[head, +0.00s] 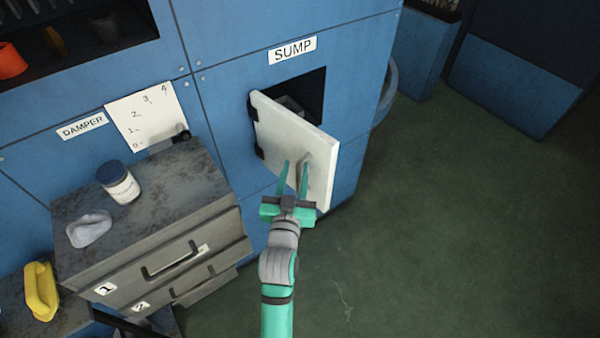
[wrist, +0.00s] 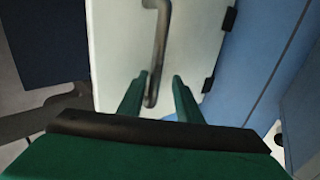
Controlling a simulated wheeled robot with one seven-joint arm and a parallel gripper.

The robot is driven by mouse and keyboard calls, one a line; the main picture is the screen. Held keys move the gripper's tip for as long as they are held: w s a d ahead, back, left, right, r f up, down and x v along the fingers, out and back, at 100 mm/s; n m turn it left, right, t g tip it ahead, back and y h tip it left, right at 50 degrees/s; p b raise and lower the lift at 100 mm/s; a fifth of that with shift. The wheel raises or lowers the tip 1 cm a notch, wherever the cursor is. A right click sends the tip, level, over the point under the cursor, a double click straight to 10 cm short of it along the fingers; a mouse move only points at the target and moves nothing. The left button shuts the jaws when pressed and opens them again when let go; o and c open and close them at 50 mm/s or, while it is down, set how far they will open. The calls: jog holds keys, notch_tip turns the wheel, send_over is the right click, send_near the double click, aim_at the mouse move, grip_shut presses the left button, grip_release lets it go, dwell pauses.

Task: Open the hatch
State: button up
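The hatch is a white door (head: 290,140) under the SUMP label (head: 292,50), hinged on its left side. It stands swung out from the blue wall, and the dark opening (head: 307,92) shows behind it. Its grey bar handle (wrist: 158,45) runs along the door face in the wrist view and is partly seen in the head view (head: 304,172). My gripper (head: 294,165) is at the handle with its fingers apart. In the wrist view the fingertips (wrist: 161,76) lie on either side of the handle's lower end, with gaps visible.
A grey drawer cabinet (head: 225,205) stands left of my arm, with a dark-lidded jar (head: 118,182) and a grey cloth-like lump (head: 88,229) on top. A yellow object (head: 40,291) lies lower left. The green floor (head: 440,220) at right is clear.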

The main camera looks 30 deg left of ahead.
jog(key=shift+d, duration=0.2)
jog(key=v, duration=1.1)
jog(key=shift+a, duration=0.1)
dwell(0.4)
jog(key=s+d+f+m+h, duration=0.3)
jog(key=s+d+f, duration=0.55)
jog(key=d, duration=0.35)
jog(key=s+d+f+m+g+h, duration=0.1)
jog(key=s+d+f+h, duration=0.2)
jog(key=s+d, duration=0.8)
jog(key=shift+s+d+m+h, duration=0.35)
jog(key=shift+s+h, duration=0.15)
jog(key=shift+s, duration=0.65)
